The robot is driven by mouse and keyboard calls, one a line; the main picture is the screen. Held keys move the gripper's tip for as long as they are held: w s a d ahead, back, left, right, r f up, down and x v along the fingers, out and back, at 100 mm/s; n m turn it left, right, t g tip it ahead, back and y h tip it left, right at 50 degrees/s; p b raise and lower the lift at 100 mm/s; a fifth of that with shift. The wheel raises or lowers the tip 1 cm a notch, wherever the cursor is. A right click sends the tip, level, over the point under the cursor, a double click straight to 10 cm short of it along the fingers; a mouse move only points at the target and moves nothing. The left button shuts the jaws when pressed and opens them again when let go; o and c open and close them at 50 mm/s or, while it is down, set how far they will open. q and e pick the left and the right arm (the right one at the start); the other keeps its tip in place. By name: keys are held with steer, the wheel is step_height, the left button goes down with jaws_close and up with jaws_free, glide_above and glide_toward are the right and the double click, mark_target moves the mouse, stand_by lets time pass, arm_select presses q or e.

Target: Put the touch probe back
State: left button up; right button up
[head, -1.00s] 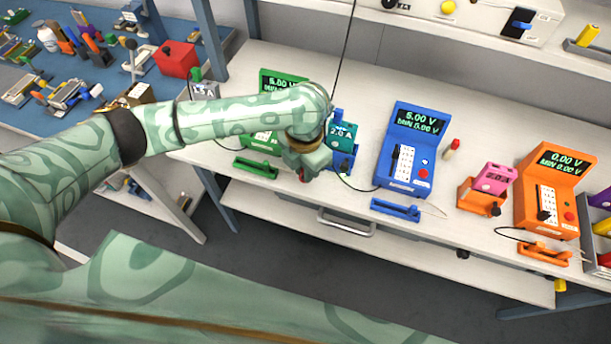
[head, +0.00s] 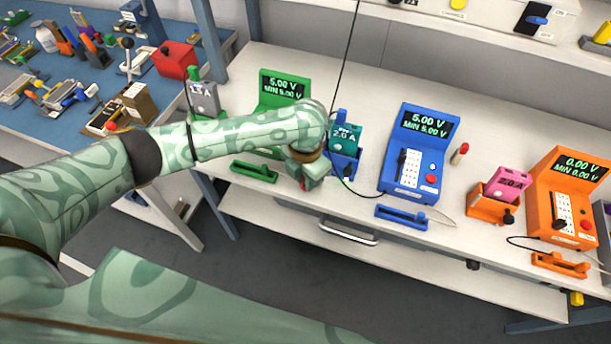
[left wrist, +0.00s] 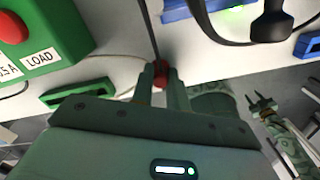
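My left gripper (head: 303,183) is over the front of the bench, between the green tray (head: 254,172) and the blue cell holder (head: 345,165). In the left wrist view its two fingers (left wrist: 160,88) are close together on a small red piece (left wrist: 161,72), seemingly the touch probe. Most of it is hidden by the fingers. A thin dark line runs up from it. The green tray also shows in the left wrist view (left wrist: 78,95) and looks empty. My right gripper (left wrist: 262,108) shows in the left wrist view, prongs apart, with nothing between them.
Green (head: 283,92), blue (head: 412,170) and orange (head: 558,205) testers stand along the bench. A teal cell (head: 345,137) sits in the blue holder. A blue tray (head: 400,217) and an orange tray (head: 558,264) lie in front. Cables loop across the bench.

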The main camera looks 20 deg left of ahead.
arm_select(q)
steer(key=o, duration=0.4)
steer(key=shift+c, duration=0.2)
step_height(320, 180, up, 12)
steer(key=p, duration=0.4)
steer(key=shift+r+p, duration=0.15)
steer(key=shift+p, duration=0.25)
